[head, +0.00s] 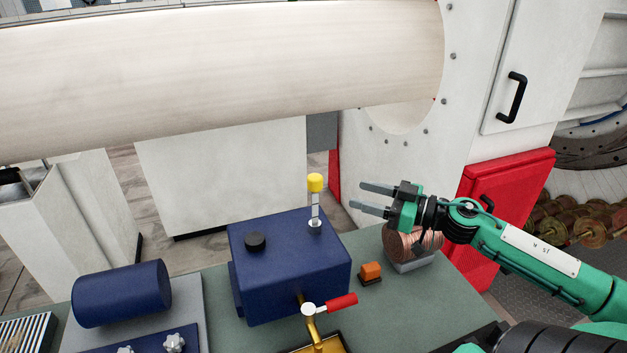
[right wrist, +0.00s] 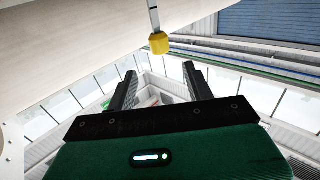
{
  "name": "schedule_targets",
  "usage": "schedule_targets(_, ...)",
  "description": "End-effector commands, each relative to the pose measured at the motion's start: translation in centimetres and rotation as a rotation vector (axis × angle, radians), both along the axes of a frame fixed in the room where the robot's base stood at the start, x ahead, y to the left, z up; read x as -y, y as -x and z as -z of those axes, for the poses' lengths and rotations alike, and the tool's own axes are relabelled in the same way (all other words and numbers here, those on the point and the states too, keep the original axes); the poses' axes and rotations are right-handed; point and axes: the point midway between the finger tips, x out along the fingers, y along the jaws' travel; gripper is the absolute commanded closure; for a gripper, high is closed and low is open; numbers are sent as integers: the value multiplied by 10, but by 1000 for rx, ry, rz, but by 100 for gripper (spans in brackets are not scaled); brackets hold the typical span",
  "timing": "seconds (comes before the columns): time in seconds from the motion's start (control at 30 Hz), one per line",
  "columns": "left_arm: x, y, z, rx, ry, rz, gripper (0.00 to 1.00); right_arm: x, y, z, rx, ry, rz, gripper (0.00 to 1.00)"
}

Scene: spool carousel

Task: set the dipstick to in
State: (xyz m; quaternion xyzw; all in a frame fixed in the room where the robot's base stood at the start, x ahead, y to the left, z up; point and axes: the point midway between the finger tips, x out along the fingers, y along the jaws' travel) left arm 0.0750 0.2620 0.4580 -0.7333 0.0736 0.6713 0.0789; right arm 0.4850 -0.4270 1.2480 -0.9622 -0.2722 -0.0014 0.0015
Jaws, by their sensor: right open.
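The dipstick (head: 315,184) has a yellow knob on a flat metal rod. It stands upright in a collar on top of the blue box (head: 290,262), with a length of rod showing between knob and collar. Its yellow knob also shows in the right wrist view (right wrist: 159,43), beyond the fingers. My right gripper (head: 364,197) is open and empty, to the right of the dipstick at about knob height. Its fingers point left toward the knob and are apart from it. The rod's lower end is hidden inside the box. My left gripper is not in view.
A black cap (head: 255,242) sits on the box. A red-handled brass valve (head: 340,302) is in front. An orange block (head: 371,271) and a copper spool (head: 409,245) lie right on the green bench (head: 420,310). A large pale cylinder (head: 220,75) spans behind and above.

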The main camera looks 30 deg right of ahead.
Motion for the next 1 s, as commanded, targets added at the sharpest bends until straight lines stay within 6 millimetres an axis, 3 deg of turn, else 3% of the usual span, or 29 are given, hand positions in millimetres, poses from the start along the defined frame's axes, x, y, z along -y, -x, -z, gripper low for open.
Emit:
schedule_targets(0.3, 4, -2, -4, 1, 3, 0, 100, -17, -29, -2, 3, 2, 0, 48)
schedule_targets(1.0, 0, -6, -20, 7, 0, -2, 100, -45, -75, -3, 4, 0, 3, 48)
